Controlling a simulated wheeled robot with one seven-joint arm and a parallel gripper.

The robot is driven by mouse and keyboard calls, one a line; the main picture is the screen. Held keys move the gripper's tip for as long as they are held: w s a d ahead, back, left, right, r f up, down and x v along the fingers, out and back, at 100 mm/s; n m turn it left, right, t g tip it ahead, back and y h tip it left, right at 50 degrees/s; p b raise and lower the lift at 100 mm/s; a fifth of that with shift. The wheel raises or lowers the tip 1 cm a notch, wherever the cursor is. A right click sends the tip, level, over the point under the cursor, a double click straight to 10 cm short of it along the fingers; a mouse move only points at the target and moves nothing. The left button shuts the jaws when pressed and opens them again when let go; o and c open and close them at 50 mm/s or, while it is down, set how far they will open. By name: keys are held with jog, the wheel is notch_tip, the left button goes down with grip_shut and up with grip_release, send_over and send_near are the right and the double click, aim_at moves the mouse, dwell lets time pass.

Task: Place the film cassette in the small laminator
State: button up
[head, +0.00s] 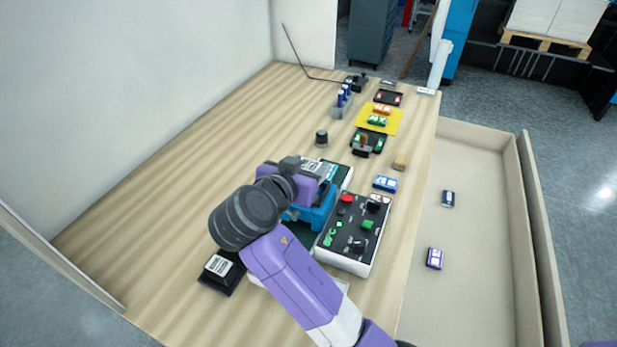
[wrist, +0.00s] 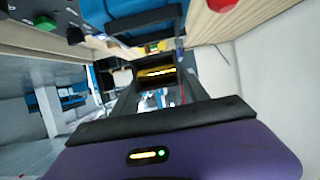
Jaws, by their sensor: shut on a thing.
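My gripper (wrist: 155,75) is shut on a dark thing with yellow stripes, seen end-on between the black fingers in the wrist view. It appears to be the film cassette (wrist: 156,71), but most of it is hidden. In the head view, my purple hand (head: 308,171) is low over a blue device (head: 318,213) on a dark green base. The fingertips and what they hold are hidden there. The blue device may be the small laminator; its label cannot be read. I cannot tell whether the held thing touches it.
A control box (head: 352,232) with coloured buttons stands right of the blue device. A black labelled block (head: 222,270) is at its left front. A side tray (head: 475,285) holds two small cassettes. The left tabletop is clear.

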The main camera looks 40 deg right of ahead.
jog(key=shift+f, duration=1.95)
jog(key=shift+f, duration=0.2)
jog(key=o, duration=1.4)
jog(key=shift+r, duration=0.1)
jog(key=shift+o, duration=0.2)
jog(key=shift+r, duration=0.15)
jog(key=shift+s+a, duration=0.15)
jog(key=shift+a, duration=0.25)
jog(key=b+v, duration=0.1)
jog(key=v, duration=1)
jog(key=shift+r+b, duration=0.15)
jog(key=shift+b, duration=0.2)
